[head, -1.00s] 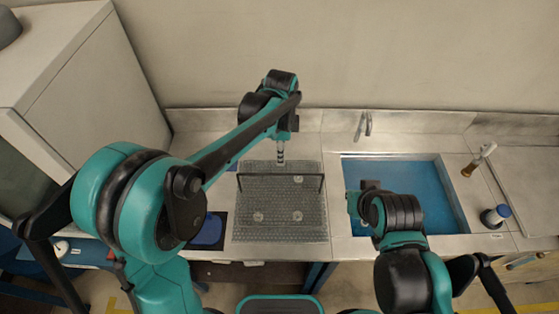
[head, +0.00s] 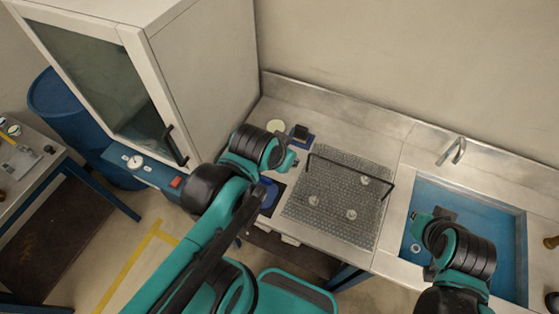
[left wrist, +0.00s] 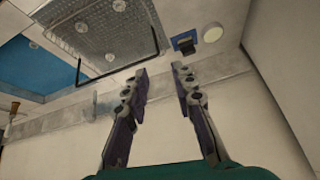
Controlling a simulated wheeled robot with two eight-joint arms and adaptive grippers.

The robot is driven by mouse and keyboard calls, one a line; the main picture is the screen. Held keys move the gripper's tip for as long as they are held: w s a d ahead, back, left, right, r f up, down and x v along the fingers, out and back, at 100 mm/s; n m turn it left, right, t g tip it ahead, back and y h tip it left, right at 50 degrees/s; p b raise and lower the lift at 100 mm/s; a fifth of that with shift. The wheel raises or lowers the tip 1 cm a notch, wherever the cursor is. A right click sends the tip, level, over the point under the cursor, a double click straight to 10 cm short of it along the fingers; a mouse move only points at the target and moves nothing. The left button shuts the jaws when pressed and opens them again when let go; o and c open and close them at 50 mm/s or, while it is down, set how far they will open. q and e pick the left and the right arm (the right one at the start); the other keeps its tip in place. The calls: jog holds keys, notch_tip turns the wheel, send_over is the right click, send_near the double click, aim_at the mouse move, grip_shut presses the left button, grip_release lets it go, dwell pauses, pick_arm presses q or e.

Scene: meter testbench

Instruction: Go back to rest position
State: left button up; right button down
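My left arm comes in from the left of the head view, and its gripper end (head: 290,162) is left of the wire basket (head: 340,205), over the counter. In the left wrist view the left gripper (left wrist: 160,74) shows two separated fingers with nothing between them. The basket, with its dark handle, also shows in the left wrist view (left wrist: 100,28), apart from the fingers. My right arm is at the lower right, with its end (head: 424,224) over the blue sink (head: 487,213).
A white cabinet (head: 205,75) with a glass door stands left of the counter. A small blue and black item (head: 301,134) and a pale round disc (head: 276,125) lie near it. A faucet (head: 452,150) stands behind the sink. A blue barrel (head: 70,105) is at the left.

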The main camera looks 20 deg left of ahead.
pick_arm(q)
jog(key=shift+s+a+f+n+t, duration=0.45)
jog(key=shift+s+a+n, duration=0.15)
jog(key=shift+s+n, duration=0.25)
jog(key=shift+w, duration=0.15)
